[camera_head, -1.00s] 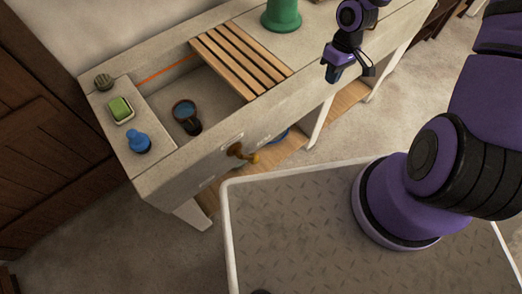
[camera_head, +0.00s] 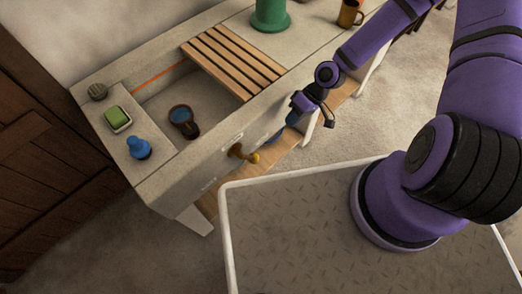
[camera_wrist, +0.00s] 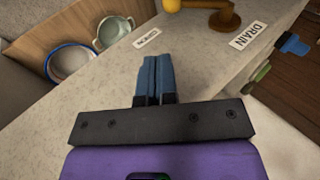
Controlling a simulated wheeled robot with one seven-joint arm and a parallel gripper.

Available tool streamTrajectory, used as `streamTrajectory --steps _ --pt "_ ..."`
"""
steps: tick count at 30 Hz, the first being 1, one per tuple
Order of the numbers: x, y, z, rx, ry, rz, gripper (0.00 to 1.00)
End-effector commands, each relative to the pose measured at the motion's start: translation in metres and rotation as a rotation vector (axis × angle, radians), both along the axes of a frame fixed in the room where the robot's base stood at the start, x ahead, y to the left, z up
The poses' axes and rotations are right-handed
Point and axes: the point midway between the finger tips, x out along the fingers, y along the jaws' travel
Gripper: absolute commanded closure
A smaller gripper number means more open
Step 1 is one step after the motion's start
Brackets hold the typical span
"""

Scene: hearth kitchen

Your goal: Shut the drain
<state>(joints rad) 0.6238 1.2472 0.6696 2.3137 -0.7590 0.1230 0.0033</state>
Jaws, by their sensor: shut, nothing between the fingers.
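The drain lever (camera_head: 236,151), a brown handle with a brass knob, sits on the basin's front face. Its knob points right and slightly down in the head view. In the wrist view the lever (camera_wrist: 222,18) is at the top edge, partly cut off, with its knob to the left. A plate reading DRAIN (camera_wrist: 248,36) is beside it. My gripper (camera_head: 291,120) is shut and empty, to the right of the lever in the head view and apart from it. Its blue fingers (camera_wrist: 153,62) show pressed together in the wrist view.
A smaller label (camera_wrist: 147,38) is on the front face; its text is hard to read. The basin (camera_head: 155,105) holds a dark round-ended object (camera_head: 183,120). A wooden slatted rack (camera_head: 232,62), blue bottle (camera_head: 138,148), green sponge (camera_head: 117,117) and green vessel (camera_head: 270,15) are above.

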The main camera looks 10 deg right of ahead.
Motion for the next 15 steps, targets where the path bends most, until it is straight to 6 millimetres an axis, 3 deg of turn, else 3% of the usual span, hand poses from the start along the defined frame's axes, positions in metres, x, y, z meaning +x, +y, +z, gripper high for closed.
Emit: streamTrajectory --steps 6,15 --pt "-0.004 0.014 -0.007 0.062 0.002 -0.015 1.0" --pt "-0.004 0.017 -0.008 0.073 0.002 -0.019 1.0"
